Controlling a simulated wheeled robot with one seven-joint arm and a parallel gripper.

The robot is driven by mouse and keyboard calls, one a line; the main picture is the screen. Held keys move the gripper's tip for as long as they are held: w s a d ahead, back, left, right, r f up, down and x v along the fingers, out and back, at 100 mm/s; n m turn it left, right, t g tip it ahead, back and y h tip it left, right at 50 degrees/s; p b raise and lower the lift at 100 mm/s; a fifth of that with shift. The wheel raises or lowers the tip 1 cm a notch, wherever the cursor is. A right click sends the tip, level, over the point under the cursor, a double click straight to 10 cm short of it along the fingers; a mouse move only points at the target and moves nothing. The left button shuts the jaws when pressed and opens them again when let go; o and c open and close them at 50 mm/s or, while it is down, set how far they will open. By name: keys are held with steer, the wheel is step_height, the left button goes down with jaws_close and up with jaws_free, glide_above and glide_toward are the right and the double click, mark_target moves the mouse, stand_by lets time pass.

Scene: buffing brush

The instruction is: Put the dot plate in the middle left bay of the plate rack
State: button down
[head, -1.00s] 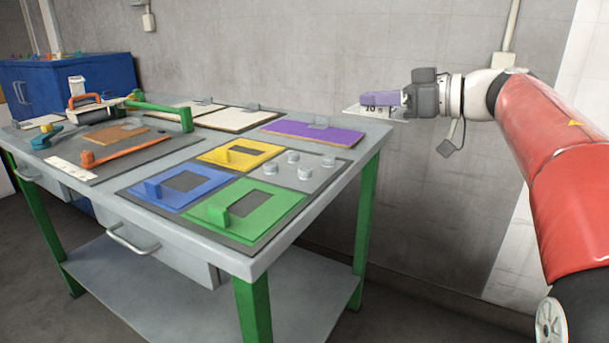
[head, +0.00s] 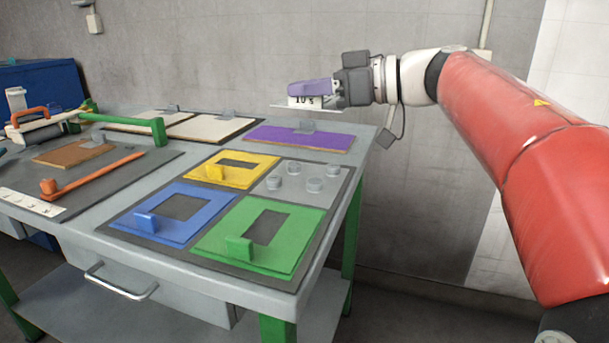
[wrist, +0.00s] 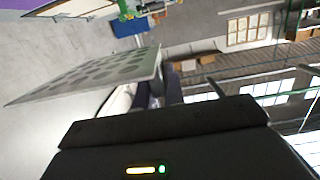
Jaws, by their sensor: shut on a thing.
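My gripper (head: 312,92) is shut on the dot plate (head: 282,106), which sticks out flat to the left from the lilac fingers in the head view. A white tag with black marks hangs at the grip. In the wrist view the dot plate (wrist: 95,77) is a pale grey sheet with rows of darker round dots, held by its near edge. The gripper and plate are in the air, in front of the grey wall and near the table's far right corner. I cannot make out a plate rack with bays in either view.
The grey table (head: 345,150) carries a purple board (head: 300,138), cream boards (head: 205,127), a yellow frame (head: 260,165), a blue frame (head: 150,222), a green frame (head: 215,238) and a grey panel with several round knobs (head: 320,205). A handled tool (head: 35,130) stands at left.

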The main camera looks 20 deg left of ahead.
step_height(320, 180, down, 15)
steer(key=b, duration=0.3)
steer(key=shift+r, duration=0.2)
steer(key=shift+f, duration=0.15)
steer(key=c, duration=1.5)
jaws_free()
steer(key=shift+d+r, duration=0.2)
steer(key=d, duration=0.3)
steer(key=d+r, duration=0.1)
steer(key=d, duration=0.3)
steer(key=s+d, duration=0.1)
steer(key=d, duration=0.3)
steer(key=shift+d+r, duration=0.25)
steer(key=shift+r, duration=0.15)
